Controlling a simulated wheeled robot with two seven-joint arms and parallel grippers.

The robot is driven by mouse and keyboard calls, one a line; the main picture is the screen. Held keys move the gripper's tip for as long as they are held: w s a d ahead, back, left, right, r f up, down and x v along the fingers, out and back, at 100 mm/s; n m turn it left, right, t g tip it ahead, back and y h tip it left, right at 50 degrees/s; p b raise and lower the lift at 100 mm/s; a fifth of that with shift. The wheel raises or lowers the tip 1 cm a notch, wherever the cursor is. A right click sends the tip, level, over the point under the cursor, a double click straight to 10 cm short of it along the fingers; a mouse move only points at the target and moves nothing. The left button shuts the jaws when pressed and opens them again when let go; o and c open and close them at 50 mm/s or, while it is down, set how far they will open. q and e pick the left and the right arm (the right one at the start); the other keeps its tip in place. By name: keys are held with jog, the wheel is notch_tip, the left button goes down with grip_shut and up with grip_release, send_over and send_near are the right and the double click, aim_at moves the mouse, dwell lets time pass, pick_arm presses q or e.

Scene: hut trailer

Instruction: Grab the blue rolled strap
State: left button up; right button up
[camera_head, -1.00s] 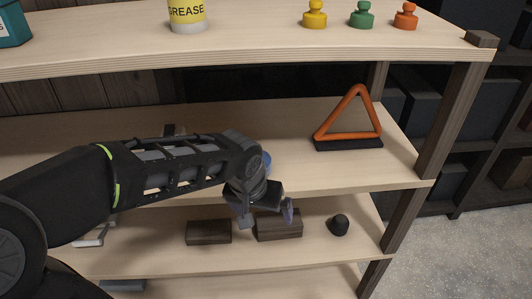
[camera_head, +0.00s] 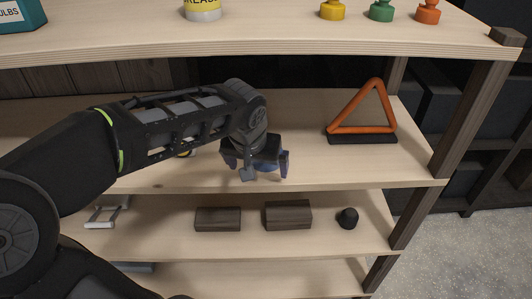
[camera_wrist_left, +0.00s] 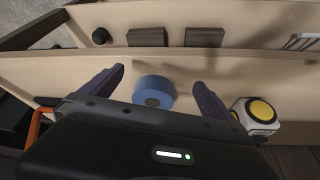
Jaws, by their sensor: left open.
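The blue rolled strap (camera_wrist_left: 154,91) lies on the middle shelf board. In the left wrist view it sits between the two spread fingers of my left gripper (camera_wrist_left: 159,77), with a gap to each finger. In the head view my left gripper (camera_head: 265,172) is open over the middle shelf, and the strap is mostly hidden behind it, with only a little blue showing. My right gripper is not in view.
An orange triangle (camera_head: 365,107) on a dark base stands right of my gripper. A yellow-topped white item (camera_wrist_left: 257,113) stands close by in the wrist view. Wooden blocks (camera_head: 289,215) and a black knob (camera_head: 348,218) lie on the shelf below. The upper shelf (camera_head: 270,46) overhangs.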

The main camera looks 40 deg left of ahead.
pick_arm(q)
jog(key=shift+w+a, duration=0.3)
jog(key=shift+w, duration=0.45)
jog(key=shift+w+a, duration=0.3)
jog(key=shift+w, duration=0.45)
jog(key=shift+w+a+p, duration=0.1)
jog(key=shift+w+p, duration=0.2)
jog(key=shift+w+a+r+p, duration=0.1)
jog(key=shift+w+a+p, duration=0.15)
jog(key=shift+w, duration=0.35)
jog(key=shift+w+a+p, duration=0.15)
jog(key=shift+w+a, duration=0.1)
jog(key=shift+w, duration=0.3)
jog(key=x, duration=0.2)
jog(key=shift+w+a, duration=0.15)
jog(key=shift+w, duration=0.25)
jog(key=shift+w+f, duration=0.15)
jog(key=shift+f, duration=0.45)
jog(key=shift+c, duration=0.2)
jog(key=c, duration=1.6)
